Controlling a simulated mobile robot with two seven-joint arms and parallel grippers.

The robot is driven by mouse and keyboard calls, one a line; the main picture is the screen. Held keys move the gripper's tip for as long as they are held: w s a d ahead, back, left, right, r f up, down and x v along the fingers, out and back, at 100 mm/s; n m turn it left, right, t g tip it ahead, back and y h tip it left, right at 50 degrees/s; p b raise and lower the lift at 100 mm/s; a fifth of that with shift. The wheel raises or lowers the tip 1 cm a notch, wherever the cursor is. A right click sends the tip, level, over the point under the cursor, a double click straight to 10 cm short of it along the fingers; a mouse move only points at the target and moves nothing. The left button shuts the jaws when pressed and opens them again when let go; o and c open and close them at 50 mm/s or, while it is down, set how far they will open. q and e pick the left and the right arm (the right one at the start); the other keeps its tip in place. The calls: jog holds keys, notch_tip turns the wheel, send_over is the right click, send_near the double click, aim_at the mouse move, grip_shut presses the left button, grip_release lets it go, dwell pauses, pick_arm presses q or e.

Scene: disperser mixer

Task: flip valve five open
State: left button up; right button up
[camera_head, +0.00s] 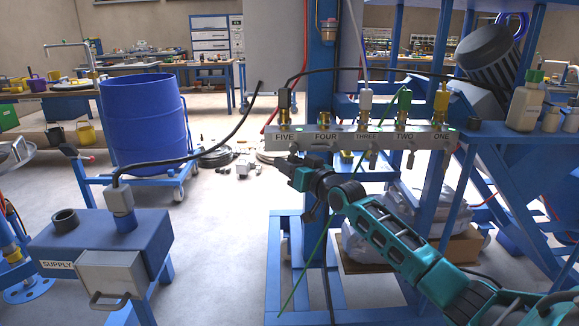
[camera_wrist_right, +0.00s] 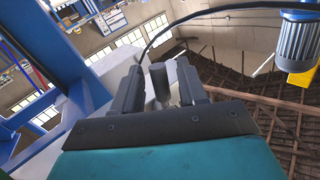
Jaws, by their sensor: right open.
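The valve manifold (camera_head: 350,139) is a pale bar on a blue post, with valves labelled FIVE, FOUR, THREE, TWO and ONE from left to right. Valve five (camera_head: 284,128) is at the left end, with a brass fitting and a black hose on top. My right gripper (camera_head: 285,166) is just below the FIVE label and hides the valve's lower part. In the right wrist view my right gripper (camera_wrist_right: 161,84) is open, with a dark cylindrical piece (camera_wrist_right: 159,82) between its fingers. It looks like the valve's handle; contact cannot be told. My left gripper is out of view.
A blue drum (camera_head: 145,125) stands behind. A green cord (camera_head: 335,200) hangs by my right arm. Bottles (camera_head: 525,105) stand at the right.

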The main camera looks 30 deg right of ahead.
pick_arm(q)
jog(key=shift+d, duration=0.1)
pick_arm(e)
jog(key=shift+w, duration=0.15)
grip_shut()
jog(key=shift+d+r+p, duration=0.1)
jog(key=shift+r+p, duration=0.1)
jog(key=shift+p, duration=0.25)
jog(key=p, duration=0.1)
jog(key=n+g+p, duration=0.1)
jog(key=p, duration=0.1)
jog(key=shift+d+r+n, duration=0.15)
jog(key=shift+d+n, duration=0.05)
jog(key=shift+n, duration=0.1)
jog(key=shift+s+d+p, duration=0.1)
jog(key=shift+s+p, duration=0.1)
jog(key=shift+p, duration=0.2)
jog(key=shift+f+n+g, duration=0.3)
grip_release()
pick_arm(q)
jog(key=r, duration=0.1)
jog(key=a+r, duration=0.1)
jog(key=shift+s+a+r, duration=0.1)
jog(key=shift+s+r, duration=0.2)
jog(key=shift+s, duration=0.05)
